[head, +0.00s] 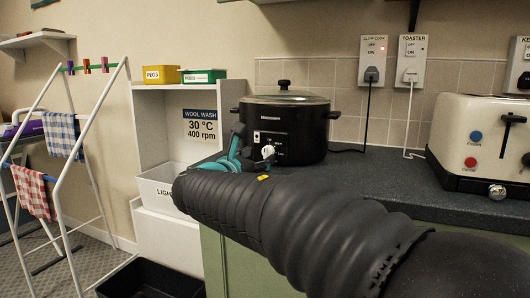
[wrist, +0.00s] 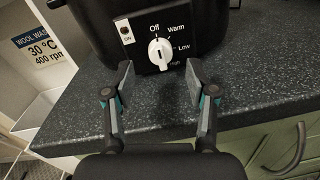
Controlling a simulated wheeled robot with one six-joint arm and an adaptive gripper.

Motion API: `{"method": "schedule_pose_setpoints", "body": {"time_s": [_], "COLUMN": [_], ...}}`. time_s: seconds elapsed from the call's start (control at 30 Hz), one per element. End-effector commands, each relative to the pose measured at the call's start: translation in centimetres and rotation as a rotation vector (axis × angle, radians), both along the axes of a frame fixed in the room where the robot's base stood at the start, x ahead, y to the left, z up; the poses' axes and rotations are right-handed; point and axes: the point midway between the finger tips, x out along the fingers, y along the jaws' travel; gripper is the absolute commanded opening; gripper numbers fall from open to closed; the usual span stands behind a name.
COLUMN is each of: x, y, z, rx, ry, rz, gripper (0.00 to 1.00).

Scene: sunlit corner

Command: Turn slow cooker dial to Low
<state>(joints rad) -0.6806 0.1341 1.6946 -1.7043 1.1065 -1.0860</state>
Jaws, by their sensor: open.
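The black slow cooker (head: 300,122) stands on the dark counter with its glass lid on. Its front also shows in the wrist view (wrist: 205,25). The white dial (wrist: 160,53) is on its front panel, with Off, Warm, Low and High printed around its top and right side. The dial's mark looks close to upright, roughly toward Off; its exact aim is hard to tell. My gripper (wrist: 159,80) is open and empty in front of the panel, its two fingers left and right of the dial and apart from it. In the head view my gripper (head: 246,155) partly covers the panel.
A switch (wrist: 126,35) sits left of the dial. A cream toaster (head: 475,140) stands right on the counter (head: 370,165). Cords hang from the SLOW COOK (head: 372,55) and TOASTER (head: 411,60) sockets. White shelving (head: 160,125) and a drying rack (head: 60,180) are left.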

Motion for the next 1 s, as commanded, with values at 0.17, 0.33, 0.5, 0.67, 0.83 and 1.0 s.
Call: {"method": "schedule_pose_setpoints", "body": {"time_s": [0.17,0.33,0.5,0.67,0.83,1.0], "x": [2.4,3.5,3.8,3.8,3.8,3.8], "y": [-1.1,-1.5,-1.6,-1.6,-1.6,-1.6], "z": [0.0,0.0,0.0,0.0,0.0,0.0], "rx": [0.000,0.000,0.000,0.001,0.001,0.001], "ry": [0.001,0.000,0.001,0.000,0.000,0.000], "rz": [-0.001,0.000,0.001,0.001,0.001,0.001], "gripper": [0.57,0.57,0.57,0.57,0.17,0.00]}}
